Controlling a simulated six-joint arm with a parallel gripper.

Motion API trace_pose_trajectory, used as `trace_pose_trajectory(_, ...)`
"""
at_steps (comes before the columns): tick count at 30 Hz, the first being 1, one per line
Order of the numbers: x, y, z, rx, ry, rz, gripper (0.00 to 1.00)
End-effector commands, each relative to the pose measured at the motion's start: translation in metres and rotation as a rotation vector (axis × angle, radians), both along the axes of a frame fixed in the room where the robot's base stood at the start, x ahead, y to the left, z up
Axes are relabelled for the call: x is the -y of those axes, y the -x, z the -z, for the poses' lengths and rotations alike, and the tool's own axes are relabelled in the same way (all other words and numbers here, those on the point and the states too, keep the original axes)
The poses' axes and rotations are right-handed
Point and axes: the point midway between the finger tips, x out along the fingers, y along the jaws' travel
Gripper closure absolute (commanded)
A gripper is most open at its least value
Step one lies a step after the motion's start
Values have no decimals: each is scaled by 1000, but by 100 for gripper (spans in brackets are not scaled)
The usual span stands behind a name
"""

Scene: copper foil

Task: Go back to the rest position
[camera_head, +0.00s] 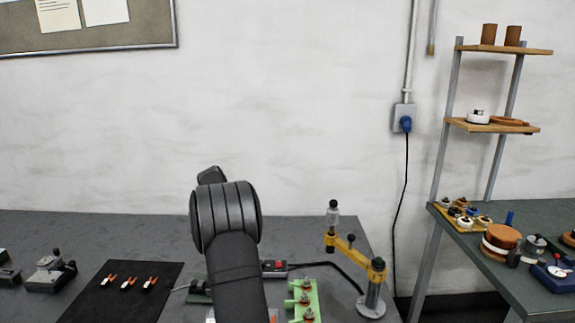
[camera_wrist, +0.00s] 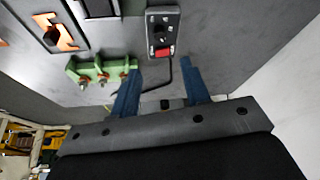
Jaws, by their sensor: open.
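My gripper (camera_wrist: 158,92) shows in the wrist view with its two blue fingers apart and nothing between them. It hangs above the grey workbench, near a green fixture and a black switch box. In the head view my dark arm rises from the bottom centre and hides part of the bench. The gripper's fingers do not show there.
A green fixture (camera_head: 303,299) and a box with a red switch (camera_head: 274,268) stand right of my arm. A yellow jointed stand (camera_head: 352,251) is farther right. A black mat (camera_head: 118,292) with small orange-and-white pieces lies left. A side table and shelf stand far right.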

Motion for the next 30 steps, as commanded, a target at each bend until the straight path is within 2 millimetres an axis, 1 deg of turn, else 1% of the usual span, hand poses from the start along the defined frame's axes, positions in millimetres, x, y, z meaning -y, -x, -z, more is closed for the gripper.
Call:
trace_pose_trajectory(1,-5,0,-10,2,-1,-2,57)
trace_pose_trajectory(7,-19,5,-47,3,-1,-1,57)
trace_pose_trajectory(8,-18,5,-44,-1,0,-1,57)
trace_pose_trajectory(9,-13,4,-32,-6,2,1,57)
trace_pose_trajectory(30,40,-10,99,-5,2,1,57)
